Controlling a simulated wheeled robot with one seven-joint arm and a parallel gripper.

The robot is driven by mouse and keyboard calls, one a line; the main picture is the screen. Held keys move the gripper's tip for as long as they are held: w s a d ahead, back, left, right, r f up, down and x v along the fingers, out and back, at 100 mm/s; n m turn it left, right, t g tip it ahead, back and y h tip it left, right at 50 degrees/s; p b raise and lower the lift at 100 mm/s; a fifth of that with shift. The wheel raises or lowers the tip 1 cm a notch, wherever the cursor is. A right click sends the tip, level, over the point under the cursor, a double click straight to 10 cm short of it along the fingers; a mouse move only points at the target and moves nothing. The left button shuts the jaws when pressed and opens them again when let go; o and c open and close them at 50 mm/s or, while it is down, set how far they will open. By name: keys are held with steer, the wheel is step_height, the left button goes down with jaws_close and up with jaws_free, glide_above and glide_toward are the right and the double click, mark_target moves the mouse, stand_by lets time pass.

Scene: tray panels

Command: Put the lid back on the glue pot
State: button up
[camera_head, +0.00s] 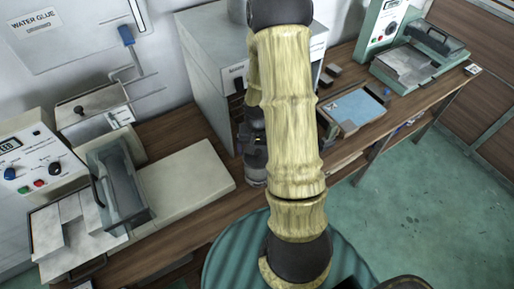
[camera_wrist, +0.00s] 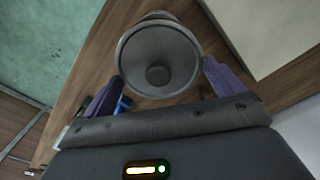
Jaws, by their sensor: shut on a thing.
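The lid (camera_wrist: 158,50), a round grey disc with a dark knob at its centre, fills the upper middle of the wrist view. My gripper (camera_wrist: 161,70) is shut on the lid, with its purple fingers at opposite sides of the rim. A paler rounded edge shows just behind the lid's top; I cannot tell whether it is the pot. In the head view a small grey pot-like body (camera_head: 256,176) shows on the wooden bench beside my arm, mostly hidden. The contact between lid and pot is hidden.
A pale flat panel (camera_head: 186,182) lies on the bench to the left, near a control box (camera_head: 32,160). A grey cabinet (camera_head: 207,75) stands behind my arm. A blue-topped tray (camera_head: 352,108) and a green machine (camera_head: 385,28) stand to the right.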

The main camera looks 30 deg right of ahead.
steer(key=shift+w+f+b, duration=0.1)
steer(key=shift+f+b, duration=0.6)
steer(key=shift+f, duration=0.1)
steer(key=shift+d+f+b, duration=0.15)
steer(key=shift+f+b, duration=0.4)
steer(key=shift+f, duration=0.15)
step_height(320, 180, down, 3)
steer(key=b, duration=0.2)
steer(key=shift+f+b, duration=0.15)
steer(key=shift+b, duration=0.15)
steer(key=shift+f, duration=0.15)
stand_by(1.3)
steer(key=o, duration=0.6)
